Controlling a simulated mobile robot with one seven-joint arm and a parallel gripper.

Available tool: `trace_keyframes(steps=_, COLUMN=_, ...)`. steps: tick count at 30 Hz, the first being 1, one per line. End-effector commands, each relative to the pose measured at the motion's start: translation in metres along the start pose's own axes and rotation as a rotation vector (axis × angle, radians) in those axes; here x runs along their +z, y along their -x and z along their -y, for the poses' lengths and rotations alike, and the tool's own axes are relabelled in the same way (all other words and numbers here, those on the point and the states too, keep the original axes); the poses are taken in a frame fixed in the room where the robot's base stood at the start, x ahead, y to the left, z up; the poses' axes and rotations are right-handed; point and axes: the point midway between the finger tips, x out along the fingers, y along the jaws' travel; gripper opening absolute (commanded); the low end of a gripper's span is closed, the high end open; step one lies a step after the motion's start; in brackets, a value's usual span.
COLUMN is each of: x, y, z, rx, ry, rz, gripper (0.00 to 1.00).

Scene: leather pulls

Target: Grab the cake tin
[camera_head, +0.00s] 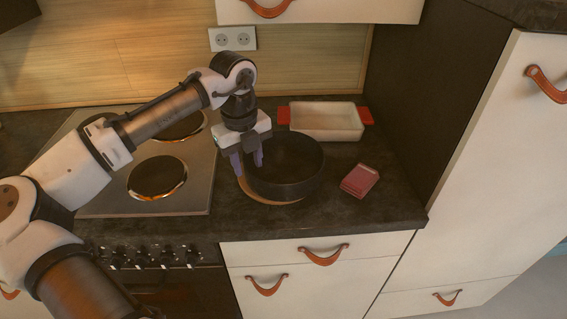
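A round black tin (290,170) with a high wall, which I take as the cake tin, is on the dark counter to the right of the stove. A brown curved edge (258,195) shows under its front left side; I cannot tell what it belongs to. My gripper (248,163) points down at the tin's left rim. Its two purple fingers are apart, the left one outside the wall and the right one at or over the inside. I cannot tell whether they touch the wall. My gripper hides part of the left rim.
A white rectangular dish (325,121) with red handles stands behind the tin, close to it. A small red stack (360,180) lies to the right. The stove (190,197) is at left, and a tall dark cabinet side (410,90) bounds the counter at right.

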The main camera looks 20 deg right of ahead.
Motion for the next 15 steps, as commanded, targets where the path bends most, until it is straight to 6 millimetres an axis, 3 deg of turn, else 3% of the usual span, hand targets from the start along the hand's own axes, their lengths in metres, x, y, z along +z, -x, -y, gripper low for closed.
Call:
trace_keyframes(steps=6, x=0.0, y=-0.012, z=0.001, rx=0.0, ry=0.0, rz=0.0, gripper=0.36)
trace_keyframes(steps=15, x=0.0, y=-0.051, z=0.003, rx=-0.001, ry=0.0, rz=0.001, gripper=0.36)
